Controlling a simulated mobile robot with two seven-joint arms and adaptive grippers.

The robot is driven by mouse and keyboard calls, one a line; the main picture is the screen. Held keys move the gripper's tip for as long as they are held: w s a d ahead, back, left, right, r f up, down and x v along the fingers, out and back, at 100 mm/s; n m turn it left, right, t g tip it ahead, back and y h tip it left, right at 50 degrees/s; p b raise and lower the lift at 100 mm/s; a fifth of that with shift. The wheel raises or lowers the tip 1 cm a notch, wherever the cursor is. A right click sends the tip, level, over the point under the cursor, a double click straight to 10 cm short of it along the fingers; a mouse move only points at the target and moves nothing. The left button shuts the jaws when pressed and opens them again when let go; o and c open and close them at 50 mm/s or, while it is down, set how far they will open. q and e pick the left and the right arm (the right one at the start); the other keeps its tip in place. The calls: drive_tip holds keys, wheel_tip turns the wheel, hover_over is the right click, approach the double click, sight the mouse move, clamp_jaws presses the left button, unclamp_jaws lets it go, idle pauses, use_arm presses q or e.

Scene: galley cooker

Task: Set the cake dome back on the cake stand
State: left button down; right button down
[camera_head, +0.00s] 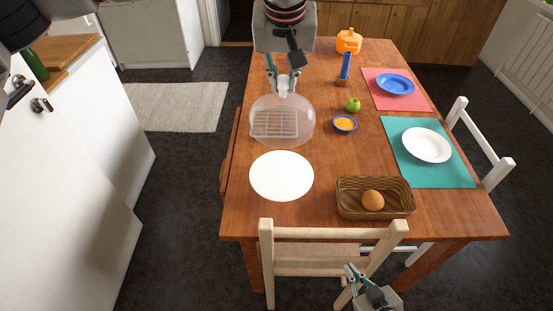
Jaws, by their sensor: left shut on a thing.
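The clear cake dome (297,108) is in the upper middle of the head view, with its rounded top and knob up. My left gripper (284,82) is shut on the knob from above. A wire rack shows through the dome; I cannot tell whether the dome rests on it or hangs just above it. The cake stand (281,175) is a bare white round plate just nearer than the dome; its foot is hidden. My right gripper (354,282) is at the bottom of the view, over the near chair, with its fingers apart and empty.
The wire rack (274,123) lies on the wooden table (330,155). A wicker basket (348,207) with a roll stands right of the stand. A blue bowl (345,124) and green apple (353,104) are right of the dome. A chair (333,232) stands at the near edge.

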sight(283, 116)
use_arm(q)
wheel_tip(283, 116, down, 19)
drive_tip(key=shift+r+p, duration=0.2)
drive_tip(key=shift+p, duration=0.2)
drive_tip(key=shift+f, duration=0.1)
drive_tip(key=c, duration=1.9)
unclamp_jaws()
drive_tip(key=shift+f, duration=0.1)
drive_tip(key=b+v, duration=0.1)
drive_tip(key=v, duration=1.1)
